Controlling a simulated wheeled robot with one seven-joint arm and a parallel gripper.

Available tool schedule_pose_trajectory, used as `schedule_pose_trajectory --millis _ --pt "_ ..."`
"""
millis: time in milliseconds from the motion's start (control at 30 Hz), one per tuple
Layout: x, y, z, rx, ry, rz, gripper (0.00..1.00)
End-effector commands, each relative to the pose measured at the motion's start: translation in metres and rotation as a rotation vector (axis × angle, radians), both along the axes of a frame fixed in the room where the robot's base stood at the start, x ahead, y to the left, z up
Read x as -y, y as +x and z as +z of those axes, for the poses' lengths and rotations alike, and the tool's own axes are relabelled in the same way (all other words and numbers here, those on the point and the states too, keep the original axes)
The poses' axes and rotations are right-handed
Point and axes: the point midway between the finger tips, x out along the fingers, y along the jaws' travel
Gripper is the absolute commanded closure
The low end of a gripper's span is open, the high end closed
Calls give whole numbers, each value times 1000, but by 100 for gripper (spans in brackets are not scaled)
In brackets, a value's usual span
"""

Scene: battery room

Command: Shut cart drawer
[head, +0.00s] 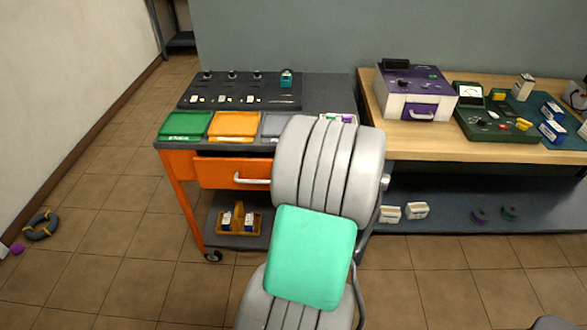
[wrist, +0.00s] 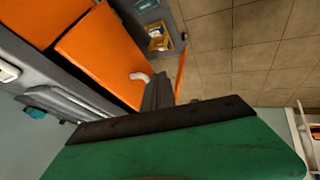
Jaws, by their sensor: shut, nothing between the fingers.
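The cart (head: 178,185) is orange with a dark grey top. Its orange drawer (head: 222,172) stands a little out, with a dark gap above its front. A pale bar handle (head: 250,181) is on the front; my arm hides the right part of the drawer. In the wrist view the orange drawer front (wrist: 100,52) fills the upper left, and one end of the handle (wrist: 140,76) shows. My gripper (wrist: 158,88) is shut and empty, its dark fingers close by the handle; I cannot tell whether they touch. The head view hides the gripper behind my arm.
Green (head: 184,126) and orange (head: 233,125) trays sit on the cart top. A wooden bench (head: 410,138) with instruments stands at right. The cart's lower shelf holds a caddy (head: 238,219). A ring (head: 41,225) lies on the floor at left; the tiles between are clear.

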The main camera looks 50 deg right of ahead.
Motion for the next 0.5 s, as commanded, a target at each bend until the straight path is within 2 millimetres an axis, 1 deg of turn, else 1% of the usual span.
schedule_pose_trajectory --millis 33,100,167,267,367,500 --pt "19 -14 4 18 -25 -3 100" --pt "34 -23 2 37 -57 7 100" --pt "39 -25 0 44 -73 12 100" --pt "40 -21 -9 45 -75 19 100" --pt "42 -10 -22 44 -73 20 100" --pt "46 8 -47 42 -73 19 100"
